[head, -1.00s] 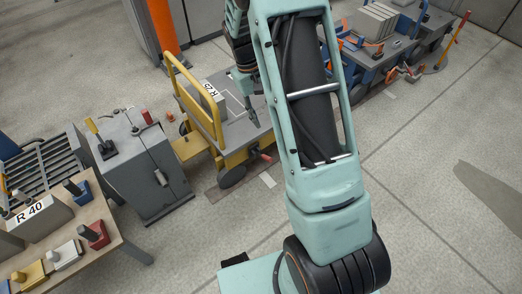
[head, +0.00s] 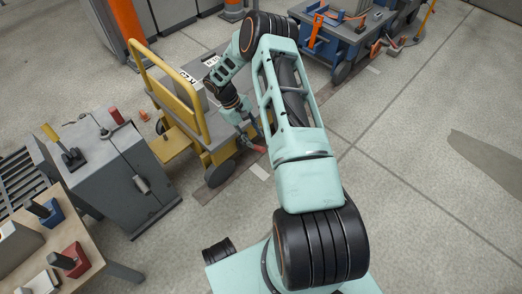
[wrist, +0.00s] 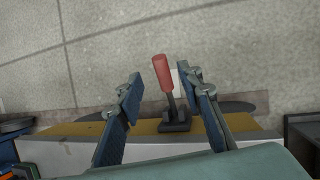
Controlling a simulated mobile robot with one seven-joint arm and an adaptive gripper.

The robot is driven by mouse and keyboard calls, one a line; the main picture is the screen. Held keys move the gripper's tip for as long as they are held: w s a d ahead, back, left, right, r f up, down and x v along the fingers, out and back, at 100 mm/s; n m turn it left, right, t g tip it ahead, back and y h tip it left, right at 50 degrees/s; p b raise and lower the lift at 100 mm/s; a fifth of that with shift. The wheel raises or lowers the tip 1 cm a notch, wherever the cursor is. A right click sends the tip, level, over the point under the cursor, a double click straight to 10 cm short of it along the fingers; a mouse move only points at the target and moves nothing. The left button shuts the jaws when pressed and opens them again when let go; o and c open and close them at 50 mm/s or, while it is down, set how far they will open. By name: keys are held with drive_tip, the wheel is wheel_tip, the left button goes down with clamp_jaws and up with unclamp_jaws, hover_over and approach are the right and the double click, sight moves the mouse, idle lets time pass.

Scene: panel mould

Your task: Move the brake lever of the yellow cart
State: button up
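The yellow cart (head: 183,103) stands left of my arm in the head view, with a yellow push frame, a grey deck and dark wheels. Its brake lever has a red handle (head: 252,146) at the cart's near side. In the wrist view the lever's red grip (wrist: 162,72) rises from a dark base on the cart's yellow edge (wrist: 150,127). My gripper (wrist: 163,92) is open, with one finger on each side of the lever and visible gaps to both. In the head view my gripper (head: 249,127) is low beside the cart's edge, partly hidden by my arm.
A grey cabinet (head: 130,175) with a yellow-handled lever stands left of the cart. A blue cart (head: 345,40) stands at the back right. The floor right of my arm is clear.

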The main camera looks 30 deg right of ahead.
sight(261, 148)
drive_tip(key=b+x, duration=0.2)
drive_tip(key=x, duration=0.6)
clamp_jaws()
